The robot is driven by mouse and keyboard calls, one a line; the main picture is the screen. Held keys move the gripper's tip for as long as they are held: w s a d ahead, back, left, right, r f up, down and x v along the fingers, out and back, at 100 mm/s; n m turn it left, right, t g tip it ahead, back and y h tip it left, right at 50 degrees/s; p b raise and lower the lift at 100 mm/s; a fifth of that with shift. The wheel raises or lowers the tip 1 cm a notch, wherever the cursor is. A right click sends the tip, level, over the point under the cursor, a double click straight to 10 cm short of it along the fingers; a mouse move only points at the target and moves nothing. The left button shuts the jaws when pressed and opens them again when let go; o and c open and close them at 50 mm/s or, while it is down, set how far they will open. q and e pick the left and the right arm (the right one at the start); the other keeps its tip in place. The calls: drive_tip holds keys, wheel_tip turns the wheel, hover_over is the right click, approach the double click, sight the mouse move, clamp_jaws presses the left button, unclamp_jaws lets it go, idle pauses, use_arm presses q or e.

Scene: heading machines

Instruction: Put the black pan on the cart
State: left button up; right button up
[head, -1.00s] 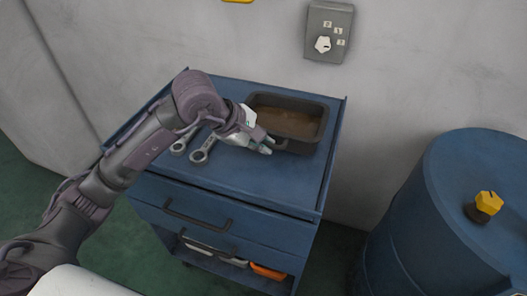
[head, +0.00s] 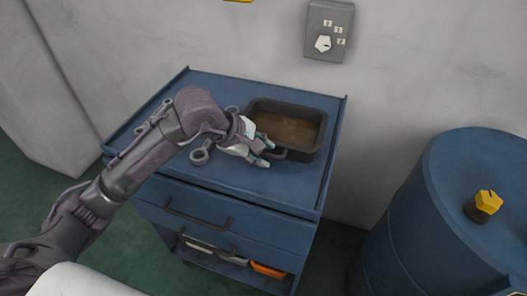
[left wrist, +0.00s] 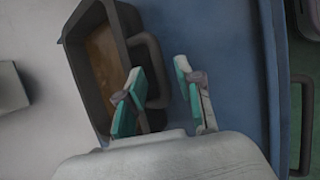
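The black pan (head: 312,142), a deep rectangular tin with a brown inside, sits upright on the top of the blue cart (head: 228,180), near its back right corner. In the left wrist view the pan (left wrist: 85,75) shows with its loop handle (left wrist: 158,52). My left gripper (head: 267,153) is over the cart top at the pan's front left side, close to the handle. In the left wrist view its fingers (left wrist: 158,70) are spread apart, with the handle partly between them. I cannot tell whether they touch it. My right gripper is not in view.
Wrenches (head: 200,156) lie on the cart top left of the pan, partly behind my left arm. A blue barrel (head: 440,220) with a yellow-topped valve (head: 487,203) stands at the right. The wall with a grey switch box (head: 329,32) is behind the cart.

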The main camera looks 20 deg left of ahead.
use_arm(q)
drive_tip(key=v, duration=1.1)
drive_tip(key=shift+s+r, duration=0.2)
drive_tip(key=shift+a, duration=0.1)
drive_tip(key=shift+a, duration=0.1)
